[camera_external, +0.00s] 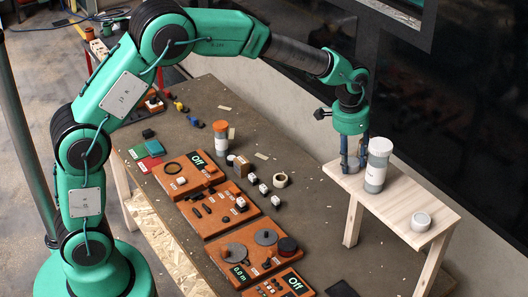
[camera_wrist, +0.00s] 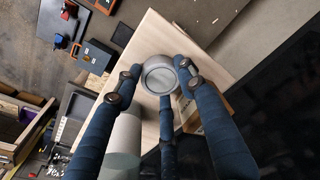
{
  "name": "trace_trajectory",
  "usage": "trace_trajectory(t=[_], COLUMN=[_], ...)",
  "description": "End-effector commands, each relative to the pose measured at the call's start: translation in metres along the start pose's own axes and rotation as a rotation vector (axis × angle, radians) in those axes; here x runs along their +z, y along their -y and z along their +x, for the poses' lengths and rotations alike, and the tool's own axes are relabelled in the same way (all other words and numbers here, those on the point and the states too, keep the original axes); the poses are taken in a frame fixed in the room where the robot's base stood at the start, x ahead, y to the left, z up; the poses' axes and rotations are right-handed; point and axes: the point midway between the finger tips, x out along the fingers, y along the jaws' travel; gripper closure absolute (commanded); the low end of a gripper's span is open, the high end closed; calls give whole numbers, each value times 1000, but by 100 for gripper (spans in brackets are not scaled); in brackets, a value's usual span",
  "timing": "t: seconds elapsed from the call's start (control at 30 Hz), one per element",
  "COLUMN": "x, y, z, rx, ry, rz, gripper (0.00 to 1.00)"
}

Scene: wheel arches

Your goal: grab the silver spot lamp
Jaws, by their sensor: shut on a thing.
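The silver spot lamp (camera_wrist: 160,76) is a round grey-silver body with a pale glassy face, seen end-on in the wrist view. It is between the blue fingers of my gripper (camera_wrist: 160,85), which are shut on it. In the external view, my gripper (camera_external: 353,162) points down at the far left end of a small wooden bench (camera_external: 398,208). There the lamp is mostly hidden by the fingers. I cannot tell whether it still touches the bench top.
A small white round tub (camera_external: 421,221) is at the bench's near end. Orange panels (camera_external: 235,240) and small parts cover the brown table. A dark wall is behind.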

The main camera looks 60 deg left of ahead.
Motion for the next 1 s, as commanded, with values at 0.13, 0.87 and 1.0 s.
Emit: trace_trajectory(t=[0.13,0.87,1.0], x=[0,30,53], y=[0,-2,-4], z=[0,-43,-47], rx=[0,0,0], ry=[0,-1,-2], rz=[0,0,0], gripper=[86,86,86])
